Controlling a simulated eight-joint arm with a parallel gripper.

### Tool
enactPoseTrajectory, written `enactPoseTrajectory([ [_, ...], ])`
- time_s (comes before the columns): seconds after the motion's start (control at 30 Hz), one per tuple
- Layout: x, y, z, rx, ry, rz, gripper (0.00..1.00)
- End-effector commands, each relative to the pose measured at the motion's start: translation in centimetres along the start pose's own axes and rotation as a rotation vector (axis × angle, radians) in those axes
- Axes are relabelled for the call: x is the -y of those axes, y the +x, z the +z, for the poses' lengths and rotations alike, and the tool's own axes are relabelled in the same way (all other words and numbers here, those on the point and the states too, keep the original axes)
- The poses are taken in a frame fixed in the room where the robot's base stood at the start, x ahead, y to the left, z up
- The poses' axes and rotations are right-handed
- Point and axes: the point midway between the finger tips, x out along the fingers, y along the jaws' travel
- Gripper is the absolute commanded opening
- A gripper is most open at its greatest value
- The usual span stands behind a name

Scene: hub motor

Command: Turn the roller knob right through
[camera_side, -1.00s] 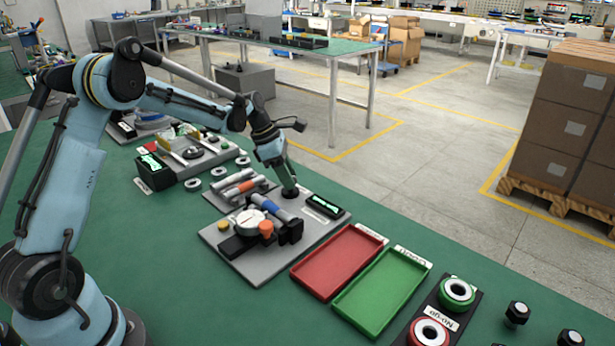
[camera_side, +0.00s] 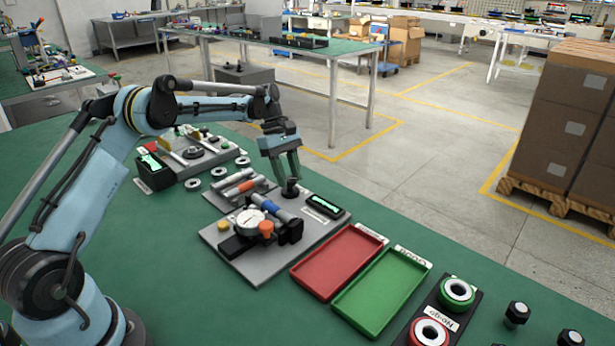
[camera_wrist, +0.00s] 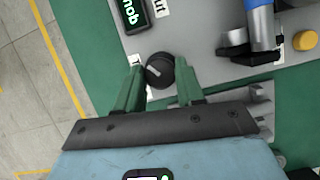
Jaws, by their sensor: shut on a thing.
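The roller knob (camera_side: 291,188) is a small black round knob at the back of the grey fixture plate. In the wrist view the knob (camera_wrist: 160,70) shows a pale pointer line on its top. My gripper (camera_side: 289,178) comes down on it from above, with both green fingers visible. In the wrist view my gripper (camera_wrist: 159,78) has one finger on each side of the knob and is shut on it. A black display with green lettering (camera_side: 325,206) sits right of the knob; only part of the display (camera_wrist: 133,14) shows in the wrist view.
A dial gauge (camera_side: 250,221), a blue-banded cylinder (camera_side: 272,208) and an orange knob (camera_side: 266,229) are on the plate (camera_side: 252,270) in front. A red tray (camera_side: 338,262) and a green tray (camera_side: 382,292) lie to the right. Loose rings (camera_side: 219,172) lie behind left.

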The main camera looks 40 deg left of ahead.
Motion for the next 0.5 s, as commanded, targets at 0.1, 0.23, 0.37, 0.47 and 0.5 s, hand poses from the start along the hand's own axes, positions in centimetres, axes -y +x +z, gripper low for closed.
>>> enactPoseTrajectory([
  [0.1, -0.1, -0.03, 0.03, 0.0, 0.104, -0.045, 0.07],
  [0.23, -0.19, -0.02, 0.04, 0.0, 0.218, -0.092, 0.07],
  [0.37, -0.24, -0.02, 0.05, 0.0, 0.331, -0.139, 0.07],
  [0.47, -0.28, 0.0, 0.09, -0.001, 0.419, -0.176, 0.07],
  [0.5, -0.32, 0.01, 0.11, 0.0, 0.453, -0.19, 0.07],
])
